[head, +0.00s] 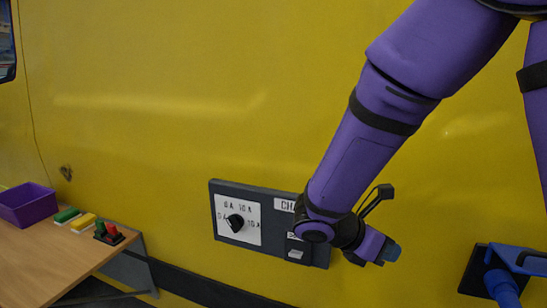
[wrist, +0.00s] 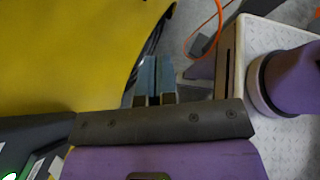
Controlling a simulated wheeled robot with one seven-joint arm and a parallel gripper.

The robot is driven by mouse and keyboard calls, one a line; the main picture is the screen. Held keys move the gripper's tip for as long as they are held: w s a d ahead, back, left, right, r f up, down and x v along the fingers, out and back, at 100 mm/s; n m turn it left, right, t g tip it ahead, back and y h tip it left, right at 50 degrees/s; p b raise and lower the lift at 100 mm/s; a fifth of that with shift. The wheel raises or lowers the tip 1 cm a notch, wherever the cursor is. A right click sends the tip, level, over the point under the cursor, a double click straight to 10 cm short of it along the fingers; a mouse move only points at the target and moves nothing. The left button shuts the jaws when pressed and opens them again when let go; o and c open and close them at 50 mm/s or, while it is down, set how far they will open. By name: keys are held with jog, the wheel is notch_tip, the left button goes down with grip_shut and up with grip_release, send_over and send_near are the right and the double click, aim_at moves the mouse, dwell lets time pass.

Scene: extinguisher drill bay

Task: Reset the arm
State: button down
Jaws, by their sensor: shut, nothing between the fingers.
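My purple arm reaches down from the top right in the head view. My gripper (head: 388,250) is at its end, just right of the dark control panel (head: 225,190) on the yellow wall. It is shut and holds nothing. In the wrist view my gripper (wrist: 154,75) shows its two blue-grey fingers together, with the yellow surface to their left. My forearm and wrist hide part of the panel's right side. The panel has a black rotary knob (head: 235,222) on a white dial plate and a light switch (head: 296,252). I cannot tell the gap between gripper and wall.
A wooden table (head: 45,262) at lower left bears a purple bin (head: 27,204), a green block (head: 67,215), a yellow block (head: 83,222) and a small red-and-green item (head: 109,233). A blue fitting (head: 503,287) is at lower right. An orange cable (wrist: 219,22) hangs in the wrist view.

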jog(key=s+d+r+m+t+y, duration=0.2)
jog(key=s+d+r+m+y, duration=0.2)
jog(key=m, duration=0.7)
jog(key=s+d+r+m+t+y, duration=0.2)
jog(key=s+d+r+m+y, duration=0.1)
jog(key=s+r+m+y, duration=0.5)
jog(key=shift+s+d+r+m, duration=0.35)
jog(key=shift+s+r+m, duration=1.2)
jog(key=shift+r, duration=0.75)
jog(key=shift+w, duration=0.2)
